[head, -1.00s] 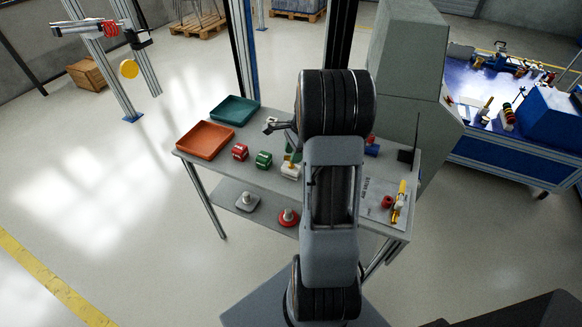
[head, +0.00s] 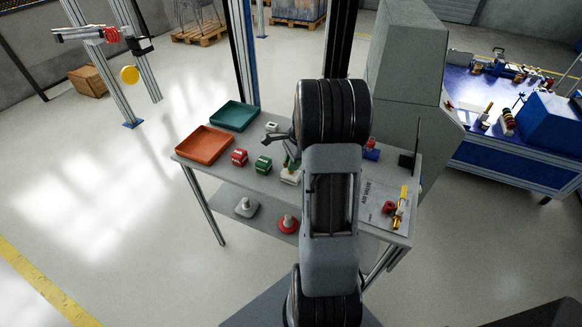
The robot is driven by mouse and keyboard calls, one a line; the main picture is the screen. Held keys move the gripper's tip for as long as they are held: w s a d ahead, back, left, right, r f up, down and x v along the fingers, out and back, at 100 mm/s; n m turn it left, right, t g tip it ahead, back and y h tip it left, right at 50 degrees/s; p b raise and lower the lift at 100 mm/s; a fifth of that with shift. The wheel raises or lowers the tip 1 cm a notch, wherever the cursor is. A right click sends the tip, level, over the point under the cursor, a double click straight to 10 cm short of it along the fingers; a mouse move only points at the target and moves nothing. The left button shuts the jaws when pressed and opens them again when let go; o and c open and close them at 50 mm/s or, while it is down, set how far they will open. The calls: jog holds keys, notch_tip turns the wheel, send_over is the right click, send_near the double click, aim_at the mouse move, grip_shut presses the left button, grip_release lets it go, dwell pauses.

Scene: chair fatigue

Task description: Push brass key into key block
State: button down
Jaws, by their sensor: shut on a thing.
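My gripper (head: 281,138) shows in the head view as a small grey shape left of my dark wrist, over the back middle of the grey table. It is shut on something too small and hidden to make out. A small whitish block (head: 272,127) stands just beyond it. A cream-white block (head: 290,177) with a green part (head: 290,160) above it stands nearer, left of my arm and partly hidden by it. I cannot tell which of these is the key block. I cannot make out the brass key.
On the table (head: 240,182), an orange tray (head: 204,146) and teal tray (head: 234,116) stand at left. Red (head: 239,157) and green (head: 263,165) pieces sit in front. A grey cabinet (head: 405,70) stands behind. My arm hides the middle.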

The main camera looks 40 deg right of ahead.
jog(key=shift+r, duration=0.15)
jog(key=shift+r+p, duration=1.9)
jog(key=shift+r, duration=0.1)
jog(key=shift+r, duration=0.1)
jog(key=shift+r+p, duration=1.75)
jog(key=shift+r, duration=0.15)
